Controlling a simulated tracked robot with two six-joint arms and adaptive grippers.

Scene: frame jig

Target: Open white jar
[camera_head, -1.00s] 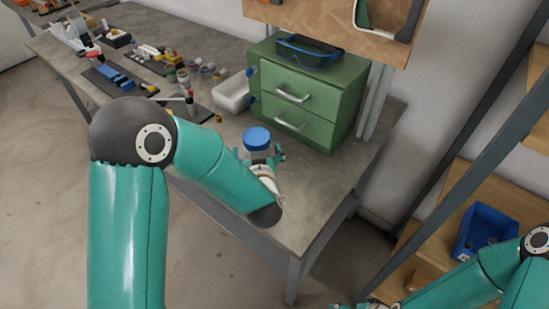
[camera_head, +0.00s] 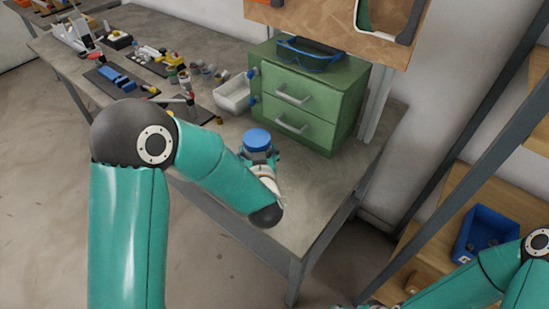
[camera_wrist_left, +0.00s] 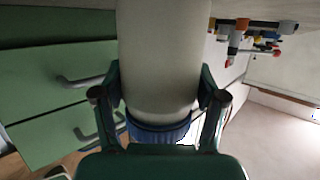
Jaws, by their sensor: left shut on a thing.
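The white jar (camera_wrist_left: 163,60) has a pale body and a blue lid (camera_head: 257,139). It stands on the workbench in front of the green drawer unit, with the lid on it. In the left wrist view the picture is upside down, and the lid (camera_wrist_left: 160,131) shows below the body. My left gripper (camera_head: 259,157) is shut on the jar, its fingers on both sides of the body close to the lid. Part of the jar is hidden behind the gripper in the head view. My right arm (camera_head: 490,275) is low at the right, its gripper almost wholly cut off by the bottom edge.
The green drawer unit (camera_head: 306,98) stands close behind the jar, with blue safety glasses (camera_head: 308,55) on top. A white bin (camera_head: 234,94) and several small jars and tools are at the left. Bare bench (camera_head: 310,185) lies to the jar's right. A blue bin (camera_head: 487,235) sits on a shelf.

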